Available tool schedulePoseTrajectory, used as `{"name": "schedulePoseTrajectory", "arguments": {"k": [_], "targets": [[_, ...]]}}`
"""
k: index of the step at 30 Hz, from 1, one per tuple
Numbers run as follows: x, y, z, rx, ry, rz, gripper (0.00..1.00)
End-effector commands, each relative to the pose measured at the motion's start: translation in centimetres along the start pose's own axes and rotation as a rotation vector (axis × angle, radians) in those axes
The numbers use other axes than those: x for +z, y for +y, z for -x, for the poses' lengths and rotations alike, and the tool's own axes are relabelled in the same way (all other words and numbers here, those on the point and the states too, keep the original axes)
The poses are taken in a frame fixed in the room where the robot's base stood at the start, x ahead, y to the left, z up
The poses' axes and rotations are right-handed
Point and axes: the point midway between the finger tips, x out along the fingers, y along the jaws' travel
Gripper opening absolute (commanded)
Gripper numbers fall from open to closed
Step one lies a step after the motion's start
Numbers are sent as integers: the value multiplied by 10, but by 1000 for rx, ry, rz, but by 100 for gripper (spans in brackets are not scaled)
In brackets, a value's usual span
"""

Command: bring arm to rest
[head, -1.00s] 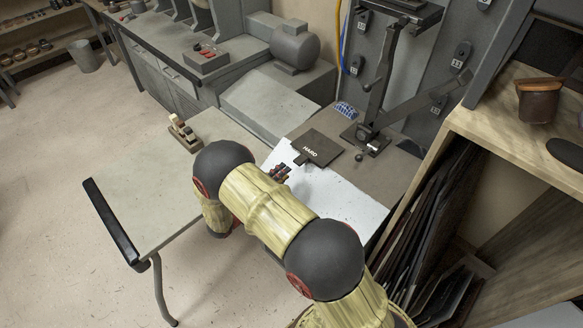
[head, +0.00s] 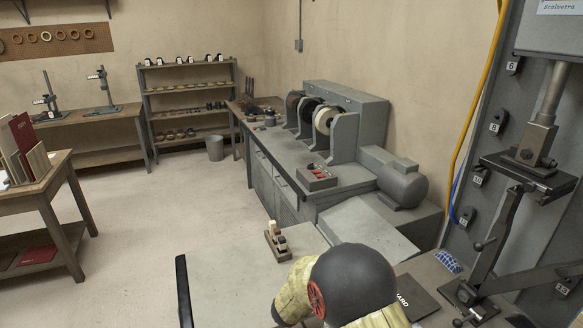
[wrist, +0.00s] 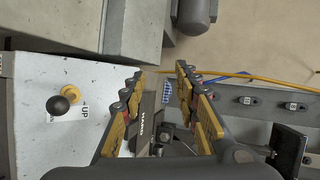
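My gripper (wrist: 160,76) shows in the wrist view, with its two fingers spread apart and nothing held between them. Below the fingers lies a dark plate marked HARD (wrist: 143,130), apart from them. In the head view my arm shows at the bottom edge, in front of the bench, and my gripper is out of the picture. The HARD plate (head: 414,300) shows partly there, just right of my arm.
A grey press with a lever (head: 498,222) stands close on the right. A bench with grinding wheels (head: 325,120) and a motor (head: 393,180) stands behind my arm. A small stamp block (head: 278,243) sits on the table. A black ball knob (wrist: 58,105) shows in the wrist view. Open floor lies left.

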Motion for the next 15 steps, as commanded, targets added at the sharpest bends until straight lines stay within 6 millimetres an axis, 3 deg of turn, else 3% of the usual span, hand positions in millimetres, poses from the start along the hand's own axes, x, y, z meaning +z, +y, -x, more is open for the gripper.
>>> {"name": "schedulePoseTrajectory", "arguments": {"k": [1,5,8,11,15], "targets": [[10,-28,4,24,-74,23,31],[34,-81,26,75,-286,139,31],[42,-120,53,87,-443,254,31],[39,-151,87,85,-590,391,31],[17,-182,140,60,-768,613,31]]}}
